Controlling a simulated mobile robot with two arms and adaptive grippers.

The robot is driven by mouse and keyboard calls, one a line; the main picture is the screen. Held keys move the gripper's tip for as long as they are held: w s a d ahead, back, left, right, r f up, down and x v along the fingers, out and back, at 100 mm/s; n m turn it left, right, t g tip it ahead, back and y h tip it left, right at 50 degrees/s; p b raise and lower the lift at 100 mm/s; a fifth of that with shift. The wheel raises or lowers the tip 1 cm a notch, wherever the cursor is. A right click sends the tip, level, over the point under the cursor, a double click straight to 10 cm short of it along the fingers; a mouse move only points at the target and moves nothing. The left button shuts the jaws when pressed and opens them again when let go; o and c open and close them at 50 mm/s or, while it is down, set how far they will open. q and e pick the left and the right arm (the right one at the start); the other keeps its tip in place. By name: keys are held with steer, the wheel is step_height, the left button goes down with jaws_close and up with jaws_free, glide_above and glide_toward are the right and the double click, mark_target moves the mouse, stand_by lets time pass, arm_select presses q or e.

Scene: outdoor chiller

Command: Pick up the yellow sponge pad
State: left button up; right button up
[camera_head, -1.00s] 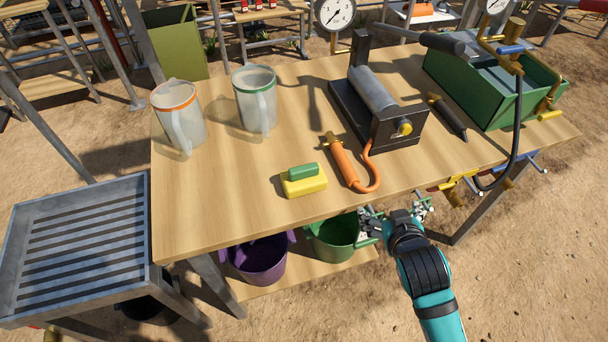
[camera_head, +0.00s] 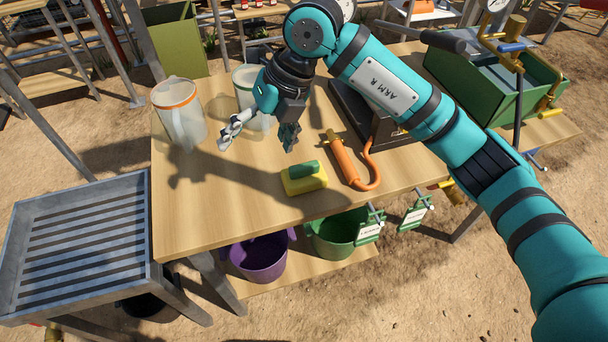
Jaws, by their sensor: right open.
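The yellow sponge pad (camera_head: 305,182) lies on the wooden table near its front edge, with a green grip on top. My right gripper (camera_head: 257,138) is above the table, up and to the left of the pad in the picture. Its fingers are spread apart with nothing between them. It is apart from the pad. My left gripper is not in view.
An orange-handled tool (camera_head: 343,160) with a hose lies just right of the pad. A clear jug with an orange rim (camera_head: 180,115) and a green-rimmed jug (camera_head: 250,82) stand behind. A purple bucket (camera_head: 259,262) and a green bucket (camera_head: 332,238) sit below. The table's front left is clear.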

steer(key=w+d+r+m+t+h, duration=0.1)
steer(key=w+d+m+t+h, duration=0.1)
steer(key=w+d+h, duration=0.45)
steer(key=y+p, duration=0.2)
steer(key=p, duration=0.1)
glide_above(304, 165)
steer(key=f, duration=0.6)
steer(key=s+f, duration=0.1)
steer(key=f, duration=0.3)
steer(key=shift+a+f, duration=0.1)
steer(key=shift+a, duration=0.15)
steer(key=shift+w+f, duration=0.1)
steer(key=shift+f, duration=0.5)
steer(key=f, duration=0.1)
steer(key=f+p, duration=0.2)
steer(key=f, duration=0.1)
steer(key=shift+w+d, duration=0.25)
steer(key=shift+d, duration=0.05)
steer(key=shift+w+f, duration=0.1)
steer(key=shift+f, duration=0.5)
steer(key=shift+r, duration=0.1)
steer(key=c, duration=1.3)
